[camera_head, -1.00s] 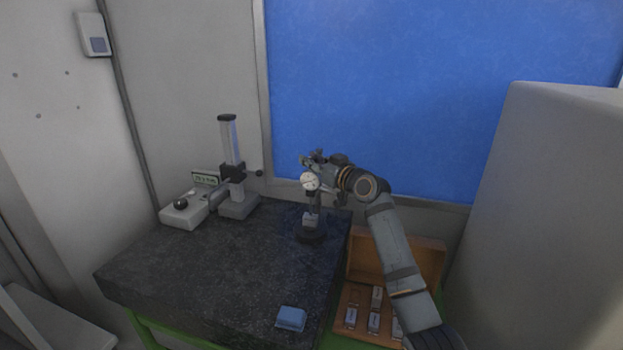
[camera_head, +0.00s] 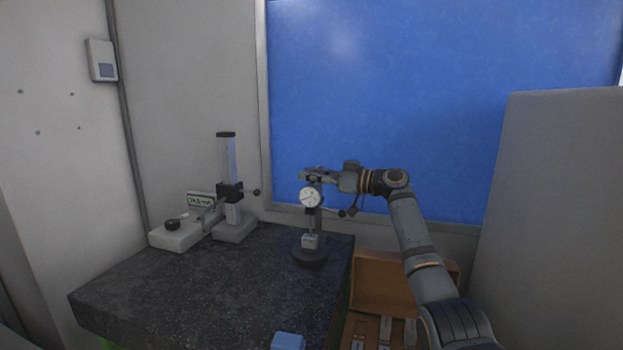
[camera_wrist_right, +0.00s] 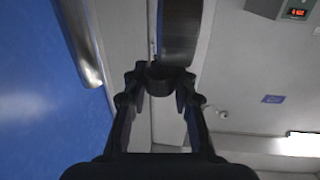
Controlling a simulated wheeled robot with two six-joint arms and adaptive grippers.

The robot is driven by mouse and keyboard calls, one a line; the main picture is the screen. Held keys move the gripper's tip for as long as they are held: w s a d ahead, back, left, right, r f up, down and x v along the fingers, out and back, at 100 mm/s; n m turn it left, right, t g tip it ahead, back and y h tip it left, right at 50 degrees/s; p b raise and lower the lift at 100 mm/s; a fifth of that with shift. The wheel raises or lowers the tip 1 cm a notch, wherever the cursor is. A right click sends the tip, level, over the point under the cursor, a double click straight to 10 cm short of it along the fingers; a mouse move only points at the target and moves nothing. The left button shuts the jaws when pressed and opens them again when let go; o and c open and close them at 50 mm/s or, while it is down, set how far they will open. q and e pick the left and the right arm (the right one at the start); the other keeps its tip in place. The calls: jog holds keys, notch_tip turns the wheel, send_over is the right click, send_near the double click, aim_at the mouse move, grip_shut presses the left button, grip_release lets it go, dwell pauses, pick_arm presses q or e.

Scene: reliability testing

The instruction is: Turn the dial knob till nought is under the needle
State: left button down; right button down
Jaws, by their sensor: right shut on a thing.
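The dial gauge (camera_head: 311,197) has a round white face with a dark rim and sits on a stand with a dark round base (camera_head: 310,257) on the stone slab. Its numbers and needle are too small to read. My right gripper (camera_head: 311,176) is just above the gauge, its arm coming from the right. In the right wrist view the right gripper (camera_wrist_right: 161,84) is shut on a small dark round knob (camera_wrist_right: 159,76), held between the fingertips. The fingers hide the knob's sides. My left gripper is not in view.
The dark slab (camera_head: 210,295) has clear room in front of the stand. A height gauge (camera_head: 230,190) and a white box with a black knob (camera_head: 172,233) stand at the left. A blue block (camera_head: 288,341) lies at the front. An open wooden case (camera_head: 383,282) is at the right.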

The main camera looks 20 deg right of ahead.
jog(key=shift+f, duration=0.2)
jog(key=c, duration=1.3)
grip_release()
jog(key=shift+o, duration=1.2)
jog(key=shift+r, duration=0.1)
jog(key=v, duration=1.2)
